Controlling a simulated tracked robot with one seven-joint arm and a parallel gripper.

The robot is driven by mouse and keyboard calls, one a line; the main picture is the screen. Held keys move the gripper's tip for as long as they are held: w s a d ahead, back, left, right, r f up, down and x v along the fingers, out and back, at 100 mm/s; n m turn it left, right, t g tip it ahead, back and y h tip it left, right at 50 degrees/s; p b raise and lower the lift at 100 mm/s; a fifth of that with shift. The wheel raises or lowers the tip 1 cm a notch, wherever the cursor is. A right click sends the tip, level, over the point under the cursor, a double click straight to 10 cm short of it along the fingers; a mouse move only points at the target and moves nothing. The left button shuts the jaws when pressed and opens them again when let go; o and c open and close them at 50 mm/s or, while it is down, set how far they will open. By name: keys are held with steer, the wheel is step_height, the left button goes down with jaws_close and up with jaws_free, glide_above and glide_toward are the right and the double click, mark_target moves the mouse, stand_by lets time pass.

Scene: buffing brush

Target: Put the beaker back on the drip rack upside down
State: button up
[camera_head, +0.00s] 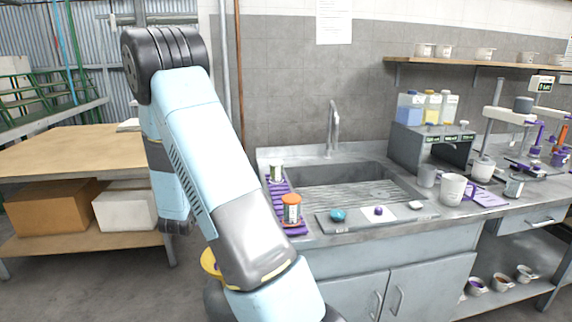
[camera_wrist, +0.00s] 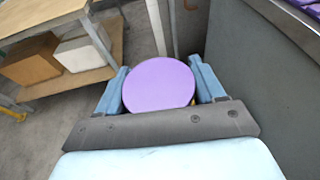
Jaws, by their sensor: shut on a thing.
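My gripper (camera_wrist: 160,88) is shut on a round thing with a flat purple face, which I take to be the beaker (camera_wrist: 158,82). One blue finger presses on each side of it. Only the round face shows, so I cannot tell base from mouth. In the head view my gripper and the beaker are not visible. A purple ribbed rack (camera_head: 296,229), which looks like the drip rack, lies on the counter left of the sink. A jar with an orange band (camera_head: 291,209) stands on its near part and a small pale jar (camera_head: 276,171) near its far end.
The counter's grey side panel (camera_wrist: 265,95) is close on the right in the wrist view. A grey tray (camera_head: 333,226) with small items lies before the sink (camera_head: 340,188). A wooden table (camera_head: 70,150) with boxes is at left.

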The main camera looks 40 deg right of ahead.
steer(key=s+d+r+m+g+h, duration=0.2)
steer(key=s+d+r+m+g, duration=0.25)
steer(key=d, duration=0.55)
steer(key=s+d+r+m+g+h, duration=0.2)
steer(key=s+d+r+m+g, duration=0.25)
steer(key=d, duration=0.45)
steer(key=s+d+r+m+g+h, duration=0.1)
steer(key=s+d+r+m+g, duration=0.15)
steer(key=s+d+g, duration=0.55)
steer(key=shift+w+d+f+m+t, duration=0.15)
steer(key=shift+w+d+f+t, duration=0.3)
steer(key=shift+f, duration=0.55)
steer(key=shift+w+d+f+m+t, duration=0.2)
steer(key=shift+f+t, duration=0.4)
steer(key=shift+f, duration=0.4)
steer(key=shift+w+d+f+m+t, duration=0.15)
steer(key=shift+d+f+t, duration=0.35)
steer(key=shift+f, duration=0.5)
steer(key=shift+a, duration=0.3)
steer(key=shift+f, duration=0.6)
steer(key=o, duration=1.3)
steer(key=shift+c, duration=0.2)
steer(key=v, duration=1.4)
steer(key=shift+f, duration=0.3)
